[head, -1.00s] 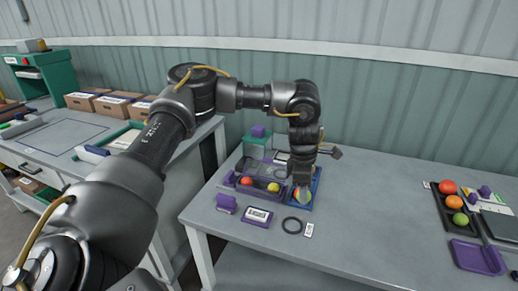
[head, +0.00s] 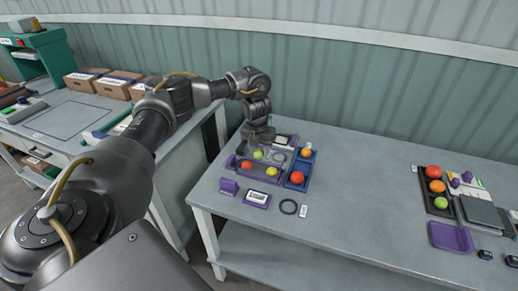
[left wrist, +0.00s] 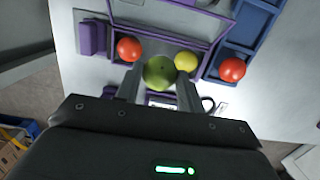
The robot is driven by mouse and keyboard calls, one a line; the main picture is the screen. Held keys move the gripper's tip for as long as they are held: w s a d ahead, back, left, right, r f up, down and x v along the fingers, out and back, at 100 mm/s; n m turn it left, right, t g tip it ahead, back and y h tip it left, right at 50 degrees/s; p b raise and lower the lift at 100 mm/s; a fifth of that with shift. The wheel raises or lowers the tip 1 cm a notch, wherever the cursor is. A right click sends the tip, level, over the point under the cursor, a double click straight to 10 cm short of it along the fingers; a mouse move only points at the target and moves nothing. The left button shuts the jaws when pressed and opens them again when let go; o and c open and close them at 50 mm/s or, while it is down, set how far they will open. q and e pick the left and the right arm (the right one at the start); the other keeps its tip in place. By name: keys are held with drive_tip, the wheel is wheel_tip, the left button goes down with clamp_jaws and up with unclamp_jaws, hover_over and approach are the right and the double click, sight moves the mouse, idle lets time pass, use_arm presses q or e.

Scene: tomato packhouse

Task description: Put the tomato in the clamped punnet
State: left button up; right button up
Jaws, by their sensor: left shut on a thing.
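My left gripper (head: 258,150) is shut on a green tomato (head: 258,155), which also shows between the two fingers in the left wrist view (left wrist: 159,72). The gripper points down over the purple-framed punnet (head: 258,179). A red tomato (head: 246,164) and a yellow tomato (head: 271,171) lie in the punnet, on either side of the held one in the left wrist view. I cannot tell whether the green tomato touches the punnet or its contents. My right gripper is not in view.
A blue tray (head: 311,163) with an orange and a red tomato stands right of the punnet. A dark ring (head: 289,207) and a purple-framed label lie in front. A black tray of tomatoes (head: 423,181) and a purple tray (head: 451,236) lie further right. The middle of the table is clear.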

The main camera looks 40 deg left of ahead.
sight(259, 157)
use_arm(q)
drive_tip(key=shift+f+b, duration=1.75)
drive_tip(key=shift+f, duration=0.15)
drive_tip(key=shift+f+b, duration=0.4)
drive_tip(key=shift+f, duration=0.65)
drive_tip(key=shift+p, duration=0.3)
drive_tip(key=o, duration=0.8)
drive_tip(key=c, duration=0.3)
drive_tip(key=shift+r, duration=0.1)
wheel_tip(259, 157, up, 6)
drive_tip(key=p, duration=0.5)
drive_tip(key=shift+p, duration=0.3)
